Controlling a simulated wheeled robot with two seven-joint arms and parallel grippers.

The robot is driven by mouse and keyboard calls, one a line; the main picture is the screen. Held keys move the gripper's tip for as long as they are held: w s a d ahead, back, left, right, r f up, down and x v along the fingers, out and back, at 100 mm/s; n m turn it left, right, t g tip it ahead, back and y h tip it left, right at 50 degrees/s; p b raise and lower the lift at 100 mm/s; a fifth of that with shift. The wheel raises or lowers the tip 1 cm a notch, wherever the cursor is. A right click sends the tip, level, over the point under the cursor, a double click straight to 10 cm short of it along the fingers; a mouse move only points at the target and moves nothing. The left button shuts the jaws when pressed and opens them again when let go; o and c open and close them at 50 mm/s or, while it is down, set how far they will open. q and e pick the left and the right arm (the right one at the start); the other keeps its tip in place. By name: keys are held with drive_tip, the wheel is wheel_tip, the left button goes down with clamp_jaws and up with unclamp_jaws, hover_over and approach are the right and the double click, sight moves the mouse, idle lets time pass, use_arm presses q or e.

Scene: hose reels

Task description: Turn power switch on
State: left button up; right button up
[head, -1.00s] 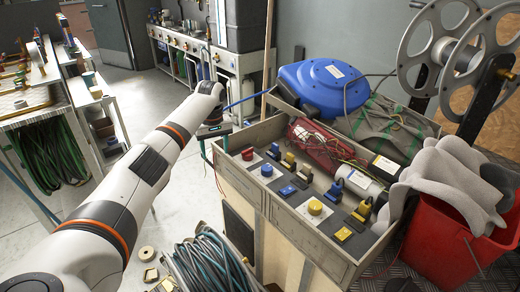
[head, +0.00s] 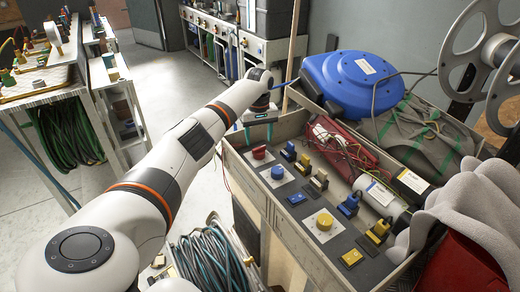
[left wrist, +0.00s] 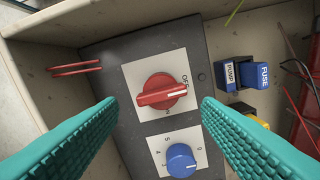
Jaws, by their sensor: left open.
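The red rotary switch (left wrist: 163,92) sits on a white square plate with an OFF mark at its upper right, in the left wrist view. Its handle lies nearly level, and a white mark on its right end points right, a little below OFF. In the head view the red switch (head: 259,152) is at the far left corner of the control box. My left gripper (head: 259,130) is open and empty, just beyond and above the switch. In the left wrist view its teal fingers stand on either side of the switch, apart from it. My right gripper is out of view.
A blue knob (left wrist: 181,160) sits just below the switch. Blue PUMP and FUSE parts (left wrist: 248,73) stand to its right. The box's wooden rim (head: 285,125) surrounds the panel.

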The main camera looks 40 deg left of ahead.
sight(259, 148)
use_arm(q)
wheel_tip(259, 148, down, 6)
drive_tip(key=shift+r, duration=0.1)
drive_tip(key=c, duration=0.7)
